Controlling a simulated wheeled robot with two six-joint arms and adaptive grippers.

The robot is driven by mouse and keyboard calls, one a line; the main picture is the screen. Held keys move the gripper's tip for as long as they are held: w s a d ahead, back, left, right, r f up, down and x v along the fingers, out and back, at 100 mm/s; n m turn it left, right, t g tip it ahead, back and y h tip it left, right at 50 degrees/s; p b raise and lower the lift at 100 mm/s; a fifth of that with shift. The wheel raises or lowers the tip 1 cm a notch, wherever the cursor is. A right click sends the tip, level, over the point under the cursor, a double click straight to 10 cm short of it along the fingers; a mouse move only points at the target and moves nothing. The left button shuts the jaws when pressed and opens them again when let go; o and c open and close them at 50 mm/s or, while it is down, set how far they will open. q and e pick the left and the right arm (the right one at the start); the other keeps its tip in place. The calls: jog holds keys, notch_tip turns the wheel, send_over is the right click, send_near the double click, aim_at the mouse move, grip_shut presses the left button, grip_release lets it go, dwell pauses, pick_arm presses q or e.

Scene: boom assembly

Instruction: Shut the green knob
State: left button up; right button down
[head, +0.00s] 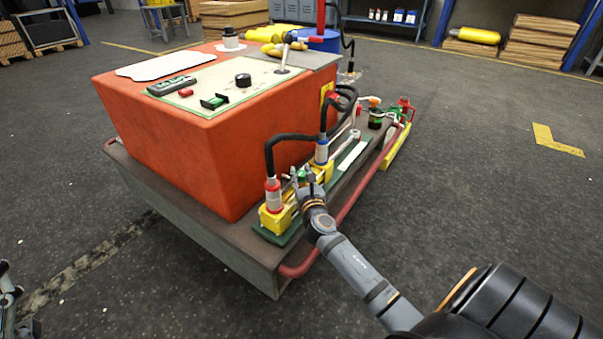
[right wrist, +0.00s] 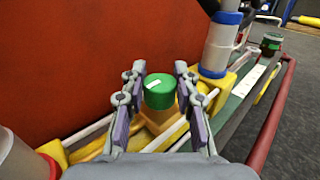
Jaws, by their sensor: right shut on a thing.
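The green knob (right wrist: 160,92) has a round top with a white mark and sits on a yellow block (right wrist: 166,127), between my right gripper's fingers in the right wrist view. In the head view the green knob (head: 302,175) is small and partly covered by the fingers. My right gripper (head: 301,184) comes from the lower right and is shut on the knob; it also shows in the right wrist view (right wrist: 160,80). My left gripper (head: 10,297) shows only in part at the lower left edge, away from the knob, its jaws unclear.
An orange box (head: 190,140) stands close behind the knob. Fittings with a red band (head: 273,190) and a blue band (head: 321,152), joined to black hoses, flank it. A red rail (head: 350,200) runs along the front edge. Floor to the right is clear.

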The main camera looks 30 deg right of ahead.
dwell(0.3)
jog(key=c, duration=1)
grip_release()
jog(key=v, duration=1.2)
jog(key=shift+a, duration=0.2)
